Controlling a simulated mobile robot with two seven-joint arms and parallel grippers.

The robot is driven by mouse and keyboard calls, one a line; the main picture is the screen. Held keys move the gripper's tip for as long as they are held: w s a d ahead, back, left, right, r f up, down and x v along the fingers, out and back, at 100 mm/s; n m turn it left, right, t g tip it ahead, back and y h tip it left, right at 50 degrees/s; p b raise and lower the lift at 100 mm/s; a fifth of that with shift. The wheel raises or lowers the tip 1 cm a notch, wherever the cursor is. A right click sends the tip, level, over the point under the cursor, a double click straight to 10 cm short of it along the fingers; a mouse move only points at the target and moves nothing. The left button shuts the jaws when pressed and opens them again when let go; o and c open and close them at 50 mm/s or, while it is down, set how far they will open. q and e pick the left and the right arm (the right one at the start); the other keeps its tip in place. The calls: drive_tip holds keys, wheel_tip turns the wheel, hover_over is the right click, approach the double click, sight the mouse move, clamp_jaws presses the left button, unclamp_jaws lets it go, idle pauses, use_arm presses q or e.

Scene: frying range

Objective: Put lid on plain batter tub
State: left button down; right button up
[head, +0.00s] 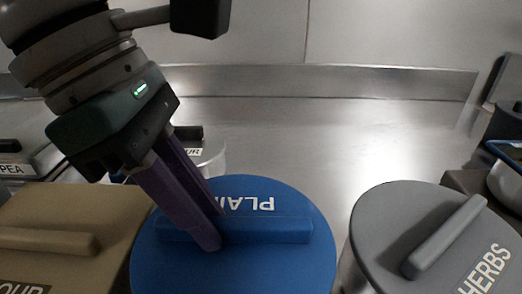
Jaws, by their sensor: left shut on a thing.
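The round blue lid (235,268) with upside-down white lettering, "PLAI" readable, fills the bottom middle of the head view. It has a raised blue bar handle (270,229) across it. My left gripper (212,228) comes in from the upper left, and its purple fingers are shut on the left part of this handle. The fingers cover part of the lettering. The lid hides whatever is beneath it, so I cannot tell whether it rests on the plain batter tub or is held above it. My right gripper is not in view.
A grey lid (385,215) marked "HERBS" is close on the right. A tan lid (75,213) is on the left. Bare steel counter (300,130) lies behind, up to a low back ledge (330,82).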

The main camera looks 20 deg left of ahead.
use_arm(q)
drive_tip(key=shift+f+b, duration=0.3)
drive_tip(key=shift+b, duration=0.2)
drive_tip(key=c, duration=0.7)
unclamp_jaws()
drive_tip(key=shift+c, duration=0.2)
